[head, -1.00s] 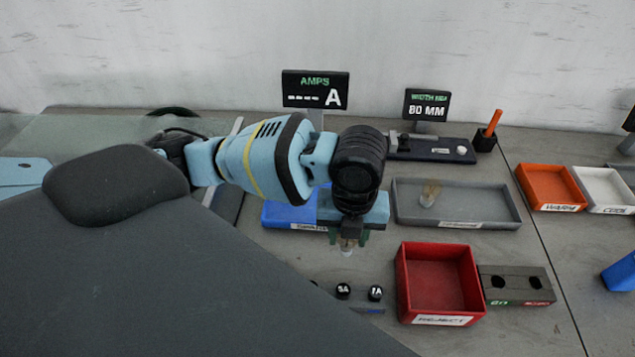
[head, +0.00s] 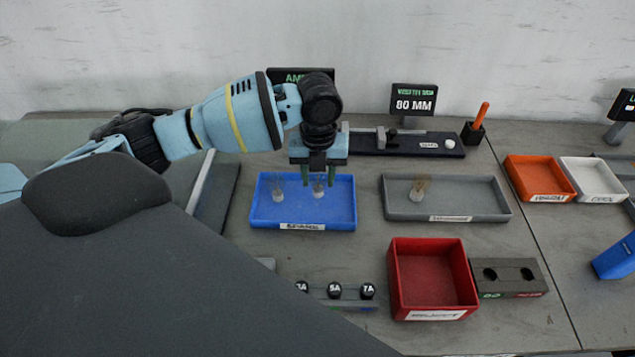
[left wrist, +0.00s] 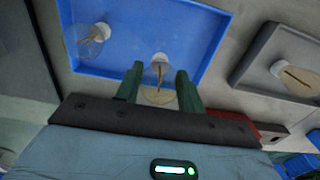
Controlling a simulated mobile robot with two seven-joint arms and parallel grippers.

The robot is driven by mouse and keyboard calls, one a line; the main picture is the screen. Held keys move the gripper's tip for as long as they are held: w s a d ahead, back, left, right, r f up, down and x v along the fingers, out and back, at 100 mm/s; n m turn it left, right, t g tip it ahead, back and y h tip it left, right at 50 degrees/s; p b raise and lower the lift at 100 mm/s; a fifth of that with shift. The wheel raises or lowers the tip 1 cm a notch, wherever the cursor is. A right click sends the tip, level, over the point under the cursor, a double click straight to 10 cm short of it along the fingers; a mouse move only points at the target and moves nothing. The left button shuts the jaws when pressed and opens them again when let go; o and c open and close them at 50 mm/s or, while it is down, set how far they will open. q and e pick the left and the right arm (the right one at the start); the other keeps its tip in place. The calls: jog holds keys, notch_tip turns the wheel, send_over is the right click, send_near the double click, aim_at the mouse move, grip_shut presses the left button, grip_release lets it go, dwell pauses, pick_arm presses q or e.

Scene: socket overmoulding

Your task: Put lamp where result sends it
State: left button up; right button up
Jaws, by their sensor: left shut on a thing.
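My left gripper (head: 318,186) is shut on a lamp (head: 318,192), a clear bulb with a white base, over the right half of the blue tray (head: 262,215). The held lamp shows between the green fingers in the left wrist view (left wrist: 159,62); I cannot tell whether its base touches the tray floor. A third lamp (head: 420,192) is in the grey tray (head: 470,210) to the right. The amps display (head: 290,76) is mostly hidden by my arm. Another display (head: 414,101) reads 80 MM. My right gripper is not in view.
A red reject bin (head: 398,285) and a two-hole block (head: 510,275) stand in front. Orange (head: 535,192) and white (head: 600,190) trays are at right. Several black knobs (head: 335,291) sit at front. A dark gauge (head: 430,145) lies behind.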

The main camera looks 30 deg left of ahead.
aim_at(317, 185)
pick_arm(q)
jog(key=shift+w+a, duration=0.2)
jog(key=shift+a, duration=0.05)
jog(key=shift+f, duration=1.8)
jog(key=shift+f, duration=0.15)
jog(key=o, duration=0.9)
jog(key=shift+o, duration=0.2)
notch_tip(317, 185, up, 12)
jog(key=shift+r+p, duration=0.15)
jog(key=shift+p, duration=0.25)
